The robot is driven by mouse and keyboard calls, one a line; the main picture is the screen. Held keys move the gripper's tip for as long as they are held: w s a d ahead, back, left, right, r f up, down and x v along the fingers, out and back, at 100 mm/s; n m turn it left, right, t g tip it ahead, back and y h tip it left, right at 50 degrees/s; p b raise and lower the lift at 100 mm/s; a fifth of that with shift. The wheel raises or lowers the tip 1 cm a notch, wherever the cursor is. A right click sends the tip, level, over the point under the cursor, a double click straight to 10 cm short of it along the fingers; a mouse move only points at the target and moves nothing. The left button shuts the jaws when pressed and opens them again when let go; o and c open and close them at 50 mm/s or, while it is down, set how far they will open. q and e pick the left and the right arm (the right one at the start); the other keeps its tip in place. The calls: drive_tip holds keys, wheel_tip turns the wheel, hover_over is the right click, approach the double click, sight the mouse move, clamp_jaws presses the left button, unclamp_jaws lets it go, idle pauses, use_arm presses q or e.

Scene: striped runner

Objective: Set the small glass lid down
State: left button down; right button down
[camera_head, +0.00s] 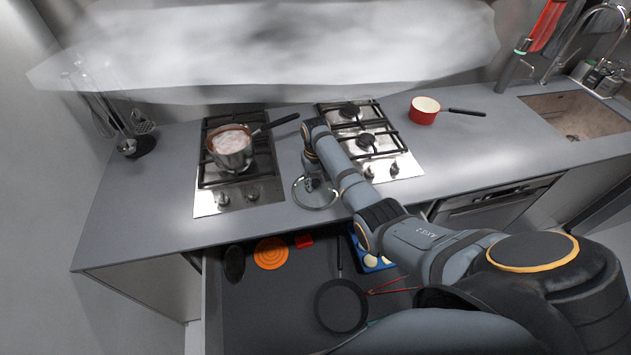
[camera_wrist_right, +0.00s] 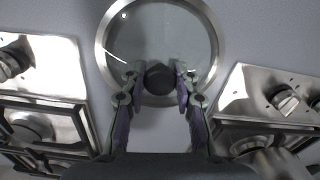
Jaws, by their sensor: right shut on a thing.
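The small glass lid (camera_head: 313,195) has a steel rim and a dark knob. In the head view it is at the counter's front part, between the two hobs. My right gripper (camera_head: 311,180) is shut on the lid's knob from above. The right wrist view shows the lid (camera_wrist_right: 196,22) level under the fingers, with the gripper (camera_wrist_right: 160,80) closed on both sides of the knob. I cannot tell whether the rim touches the counter or is just above it. My left gripper is not in view.
A steam-filled pot (camera_head: 231,150) stands on the left hob (camera_head: 240,195). A red saucepan (camera_head: 424,112) stands right of the right hob (camera_head: 405,165). An open drawer (camera_head: 280,310) below holds a black pan (camera_head: 341,306) and an orange trivet (camera_head: 271,253).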

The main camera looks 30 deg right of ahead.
sight(316, 182)
drive_tip(key=c, duration=1.4)
unclamp_jaws()
drive_tip(key=shift+f, duration=0.15)
drive_tip(key=o, duration=0.4)
wheel_tip(316, 182, up, 12)
drive_tip(key=shift+r+b, duration=0.2)
drive_tip(key=shift+b, duration=0.85)
